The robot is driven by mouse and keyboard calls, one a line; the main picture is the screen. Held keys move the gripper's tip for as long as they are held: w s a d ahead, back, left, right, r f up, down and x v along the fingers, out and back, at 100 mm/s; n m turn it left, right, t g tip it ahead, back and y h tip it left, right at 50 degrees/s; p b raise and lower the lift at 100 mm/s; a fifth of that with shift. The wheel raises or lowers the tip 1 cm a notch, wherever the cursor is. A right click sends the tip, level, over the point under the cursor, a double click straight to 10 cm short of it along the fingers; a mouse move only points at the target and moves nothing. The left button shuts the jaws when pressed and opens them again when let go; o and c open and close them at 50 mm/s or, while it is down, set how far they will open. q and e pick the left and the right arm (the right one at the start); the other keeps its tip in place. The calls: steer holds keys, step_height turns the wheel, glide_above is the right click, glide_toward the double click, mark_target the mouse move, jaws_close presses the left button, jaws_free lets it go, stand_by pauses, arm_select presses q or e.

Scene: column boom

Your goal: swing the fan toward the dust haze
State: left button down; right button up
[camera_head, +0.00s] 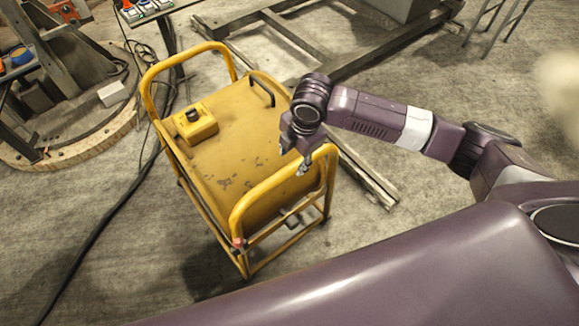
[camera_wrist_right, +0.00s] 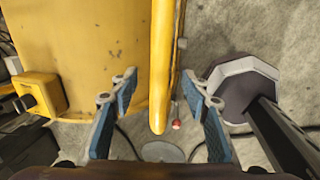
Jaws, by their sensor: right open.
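The fan is a yellow wheeled unit (camera_head: 240,135) with a scuffed drum-like body and a tubular handle at each end. Its near handle (camera_head: 262,190) rises toward my right gripper (camera_head: 305,160). In the right wrist view the yellow handle bar (camera_wrist_right: 162,60) runs between the two blue-padded fingers of the open gripper (camera_wrist_right: 158,90). Gaps show on both sides of the bar, so the fingers straddle it without closing on it. A pale, blurred dust haze (camera_head: 562,88) hangs at the right edge of the head view. My left gripper is not seen.
A black cable (camera_head: 112,208) runs along the floor left of the fan. A wooden ring platform (camera_head: 80,150) stands at left. A metal frame (camera_head: 300,45) lies behind, with a beam (camera_head: 368,180) close to the fan's right side. Bare floor lies in front.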

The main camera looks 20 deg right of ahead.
mark_target(290, 169)
steer(key=f, duration=0.4)
steer(key=w+f, duration=0.1)
steer(key=f, duration=0.1)
steer(key=shift+w+a+f+p, duration=0.1)
steer(key=shift+a+f+p, duration=0.15)
steer(key=shift+f+p, duration=0.15)
jaws_close()
